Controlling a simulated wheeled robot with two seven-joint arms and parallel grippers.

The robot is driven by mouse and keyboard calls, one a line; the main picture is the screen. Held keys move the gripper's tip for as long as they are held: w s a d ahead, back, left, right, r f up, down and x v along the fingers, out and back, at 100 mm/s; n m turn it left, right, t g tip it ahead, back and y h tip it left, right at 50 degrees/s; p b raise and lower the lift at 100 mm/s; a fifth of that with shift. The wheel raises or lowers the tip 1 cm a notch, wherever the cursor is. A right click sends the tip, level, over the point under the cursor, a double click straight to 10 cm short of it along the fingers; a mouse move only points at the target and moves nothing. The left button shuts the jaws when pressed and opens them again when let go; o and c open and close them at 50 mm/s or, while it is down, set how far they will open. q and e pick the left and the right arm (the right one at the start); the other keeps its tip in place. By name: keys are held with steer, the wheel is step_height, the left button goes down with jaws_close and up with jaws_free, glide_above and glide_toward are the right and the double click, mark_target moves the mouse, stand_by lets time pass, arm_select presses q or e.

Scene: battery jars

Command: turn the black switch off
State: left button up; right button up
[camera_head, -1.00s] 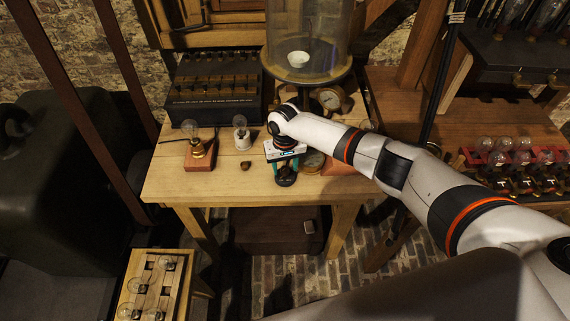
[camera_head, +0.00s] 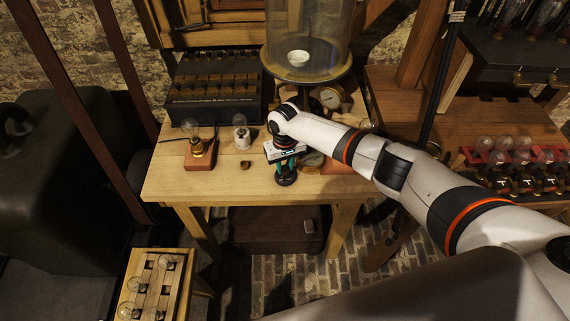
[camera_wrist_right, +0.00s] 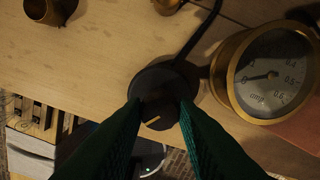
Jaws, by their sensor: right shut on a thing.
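The black switch (camera_wrist_right: 160,92) is a round dark knob on a wider round base near the front edge of the table, with a short yellow mark on its top in the right wrist view. A dark cable runs from it toward the upper right. In the head view the switch (camera_head: 286,181) shows just below my right gripper (camera_head: 287,166). In the right wrist view the green fingers of my right gripper (camera_wrist_right: 160,113) close on the knob from both sides. My left gripper is not in view.
A brass ammeter (camera_wrist_right: 265,75) stands close right of the switch. A bulb on a wooden block (camera_head: 200,158), a white-based bulb (camera_head: 241,138) and a small brown piece (camera_head: 246,164) are to the left. A glass dome (camera_head: 306,50) stands behind. The front left tabletop is clear.

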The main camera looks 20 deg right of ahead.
mark_target(285, 167)
steer(key=n, duration=0.8)
steer(key=shift+n, duration=0.4)
steer(key=n, duration=0.3)
steer(key=shift+n+b, duration=0.3)
steer(key=shift+b, duration=0.1)
steer(key=shift+n, duration=2)
steer(key=shift+r, duration=0.1)
steer(key=o, duration=1)
step_height(285, 167, up, 12)
steer(key=b, duration=0.2)
